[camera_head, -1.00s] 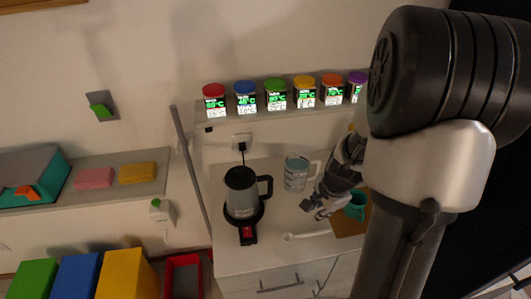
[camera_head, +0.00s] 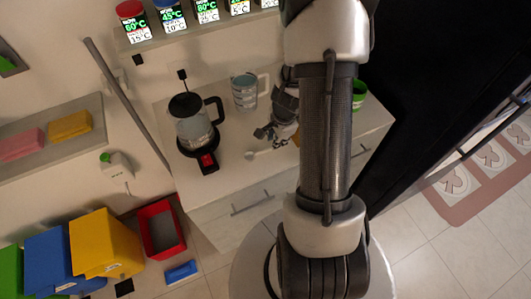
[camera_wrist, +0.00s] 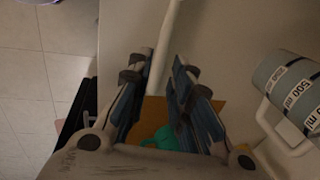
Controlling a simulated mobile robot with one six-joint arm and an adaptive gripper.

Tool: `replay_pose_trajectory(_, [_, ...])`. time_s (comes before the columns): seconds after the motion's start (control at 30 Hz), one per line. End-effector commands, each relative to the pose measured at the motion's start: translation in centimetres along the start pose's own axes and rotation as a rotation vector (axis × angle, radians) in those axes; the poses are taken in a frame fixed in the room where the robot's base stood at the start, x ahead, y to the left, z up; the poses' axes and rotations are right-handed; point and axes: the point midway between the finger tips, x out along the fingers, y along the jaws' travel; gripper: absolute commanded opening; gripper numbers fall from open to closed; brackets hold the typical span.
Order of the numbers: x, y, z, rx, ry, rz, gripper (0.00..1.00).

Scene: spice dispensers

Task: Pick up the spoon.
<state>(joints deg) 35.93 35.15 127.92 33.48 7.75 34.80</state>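The white spoon (camera_head: 250,155) lies on the white counter, with its bowl end showing just left of my gripper in the head view. In the wrist view its pale handle (camera_wrist: 168,42) runs down from the top edge into the gap between my fingers. My gripper (camera_wrist: 160,66) is open, with one finger on each side of the handle in the picture. I cannot tell whether the fingers touch it or how high they are above it. In the head view my gripper (camera_head: 268,133) is low over the counter. The spoon's far end is hidden by my gripper.
A measuring jug (camera_head: 244,92) stands behind my gripper; it is close on the right in the wrist view (camera_wrist: 288,92). A kettle (camera_head: 192,122) stands left. A teal cup (camera_wrist: 168,138) and brown board (camera_wrist: 152,112) are under my fingers. The counter's front edge is near.

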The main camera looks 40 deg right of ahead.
Motion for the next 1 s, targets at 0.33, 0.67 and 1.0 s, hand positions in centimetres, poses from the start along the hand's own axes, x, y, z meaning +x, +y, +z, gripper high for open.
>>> replay_pose_trajectory(0.33, [4.6, 0.0, 0.6, -0.001, 0.000, 0.001, 0.20])
replay_pose_trajectory(0.67, [5.1, -0.2, 0.6, -0.001, 0.000, 0.000, 0.18])
replay_pose_trajectory(1.0, [5.0, -0.1, 0.6, -0.001, 0.000, 0.000, 0.00])
